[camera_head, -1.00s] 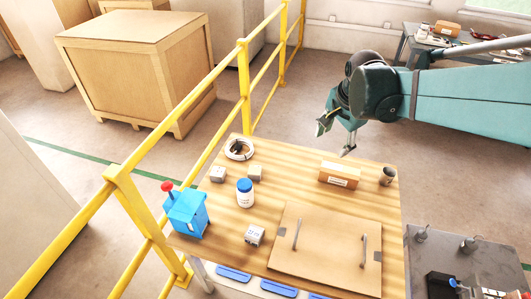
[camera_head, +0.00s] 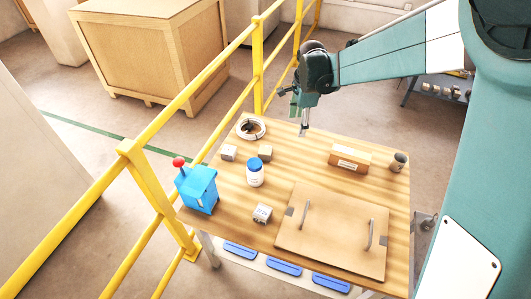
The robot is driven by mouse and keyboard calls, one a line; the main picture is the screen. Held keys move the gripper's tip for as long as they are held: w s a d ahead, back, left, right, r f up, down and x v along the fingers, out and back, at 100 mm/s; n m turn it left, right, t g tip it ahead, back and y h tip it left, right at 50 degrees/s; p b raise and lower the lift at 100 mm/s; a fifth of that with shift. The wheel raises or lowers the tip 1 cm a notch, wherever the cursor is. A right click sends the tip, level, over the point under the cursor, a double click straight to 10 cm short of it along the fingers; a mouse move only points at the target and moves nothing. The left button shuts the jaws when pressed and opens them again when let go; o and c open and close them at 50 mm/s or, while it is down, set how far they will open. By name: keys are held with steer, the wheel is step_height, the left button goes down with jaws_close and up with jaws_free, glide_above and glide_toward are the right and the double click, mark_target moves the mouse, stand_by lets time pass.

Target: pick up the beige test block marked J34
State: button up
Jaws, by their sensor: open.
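Three small blocks stand on the wooden table (camera_head: 225,220). One beige-grey block (camera_head: 229,153) is at the left, another beige block (camera_head: 265,153) is just behind the white bottle, and a paler block (camera_head: 262,213) with dark print is nearer the front. The markings are too small to read, so I cannot tell which is J34. My gripper (camera_head: 299,119) is open and empty, pointing down above the table's back edge, to the right of and behind the blocks. It touches none of them.
A white bottle with a blue lid (camera_head: 255,174) stands between the blocks. A cable coil (camera_head: 251,129), blue box with red knob (camera_head: 197,188), brown brick-like box (camera_head: 350,158), small cup (camera_head: 398,162) and handled board (camera_head: 330,230) share the table. A yellow railing (camera_head: 180,102) runs along the left.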

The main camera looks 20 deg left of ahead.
mark_target(265, 149)
steer(key=a+f+m, duration=0.1)
steer(key=a+f, duration=0.3)
steer(key=f, duration=0.1)
steer(key=a+f+m+g, duration=0.1)
steer(key=a+f, duration=0.4)
steer(key=w+a+f+m, duration=0.1)
steer(key=a+f, duration=0.4)
steer(key=shift+a+f+m+h, duration=0.2)
steer(key=shift+m+h, duration=0.1)
steer(key=shift+h, duration=0.1)
steer(key=shift+f, duration=1.3)
steer(key=shift+f+b, duration=0.7)
steer(key=shift+f, duration=1.9)
steer(key=shift+c, duration=0.5)
steer(key=c, duration=1.1)
